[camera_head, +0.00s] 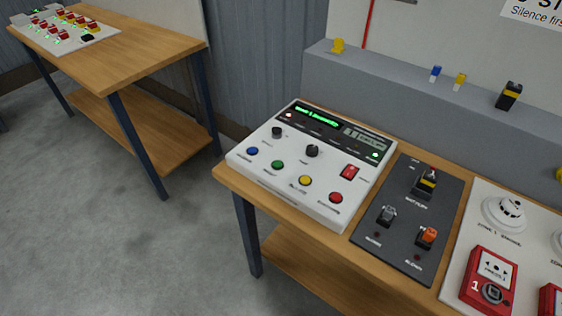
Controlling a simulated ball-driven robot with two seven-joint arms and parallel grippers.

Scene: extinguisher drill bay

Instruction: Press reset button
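A white control panel (310,213) sits on the left part of the near wooden bench. Its front row has round buttons: blue (252,151), green (278,165), yellow (305,180) and red (335,197). A green-lit display (318,117) shows at the panel's back. The labels under the buttons are too small to read, so I cannot tell which one is reset. Neither of my grippers is in view.
A white board with a detector (505,212) and a red call point (487,281) is further right. A grey ledge (400,91) runs behind. Another wooden table (130,52) stands at the left; open floor lies between.

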